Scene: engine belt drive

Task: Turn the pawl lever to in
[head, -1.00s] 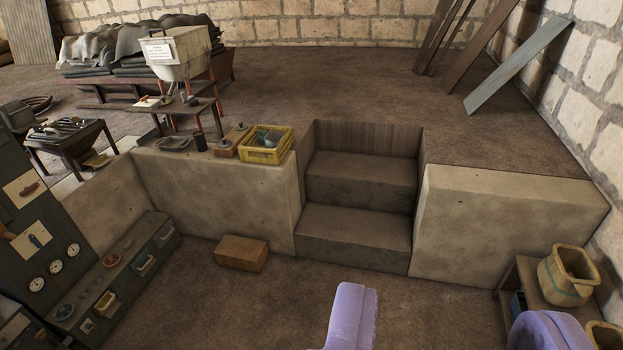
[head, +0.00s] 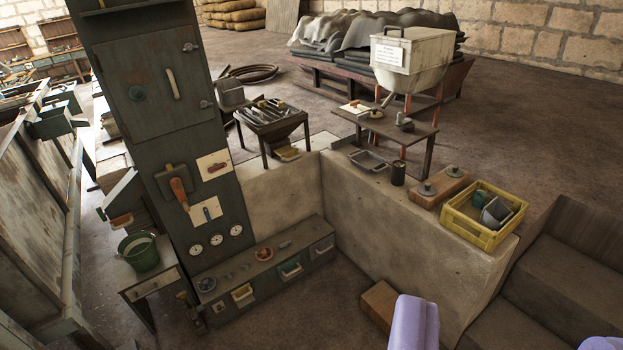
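The upright dark cabinet (head: 165,130) stands left of centre. On its front a brown-orange handle (head: 180,194) hangs from a square dark plate, tilted downward. It looks like a lever, but I cannot tell for sure that it is the pawl lever. Beside it are a card with a red-brown lever picture (head: 213,166) and a card with a blue lever picture (head: 206,212). Their wording is too small to read. My gripper (head: 507,333) shows as two lavender fingers at the bottom right edge, wide apart with nothing between them, far from the cabinet.
A low drawer unit (head: 262,269) runs along the cabinet's foot. A green bucket (head: 139,251) stands on a small table at left. A brown box (head: 379,305) lies by the raised ledge, which carries a yellow crate (head: 482,232). The floor before the drawers is clear.

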